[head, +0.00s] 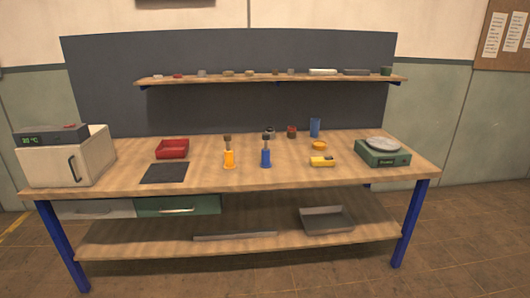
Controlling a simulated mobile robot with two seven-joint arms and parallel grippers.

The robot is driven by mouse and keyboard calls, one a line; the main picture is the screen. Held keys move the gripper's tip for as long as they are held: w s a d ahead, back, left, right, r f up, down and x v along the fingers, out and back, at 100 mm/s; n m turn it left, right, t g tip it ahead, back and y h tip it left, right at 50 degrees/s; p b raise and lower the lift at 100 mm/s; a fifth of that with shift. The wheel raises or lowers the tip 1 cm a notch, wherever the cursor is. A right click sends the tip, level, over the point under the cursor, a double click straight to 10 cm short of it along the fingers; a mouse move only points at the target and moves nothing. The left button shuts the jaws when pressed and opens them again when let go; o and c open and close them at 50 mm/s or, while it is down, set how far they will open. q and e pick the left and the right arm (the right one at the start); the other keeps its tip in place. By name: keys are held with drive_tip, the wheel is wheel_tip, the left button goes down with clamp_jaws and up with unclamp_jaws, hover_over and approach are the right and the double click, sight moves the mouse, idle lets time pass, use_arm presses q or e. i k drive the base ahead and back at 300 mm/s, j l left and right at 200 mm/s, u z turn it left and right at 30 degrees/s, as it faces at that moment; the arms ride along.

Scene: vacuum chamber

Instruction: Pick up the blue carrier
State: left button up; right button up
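A blue upright piece (266,157) with a wider foot and a dark, narrow top stands near the middle of the workbench top (210,190). It looks like the blue carrier. A yellow-orange piece (229,158) of the same shape stands to its left, apart from it. A plain blue cylinder (315,127) stands farther back to the right. Neither of my grippers is in view, and nothing touches the blue piece.
A red tray (172,149) and a dark flat mat (164,173) lie left of it; a white box with a display (72,160) stands far left. Right are a yellow tool (322,161) and a green scale (382,152). A shelf (220,80) with small items hangs above.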

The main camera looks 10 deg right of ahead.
sight(266, 163)
drive_tip(key=i+z, duration=0.25)
drive_tip(key=i, duration=0.2)
drive_tip(key=i+z, duration=0.25)
drive_tip(key=i, duration=0.15)
drive_tip(key=i+j+z, duration=0.25)
drive_tip(key=i, duration=0.2)
drive_tip(key=i+j+z, duration=0.25)
drive_tip(key=i, duration=0.15)
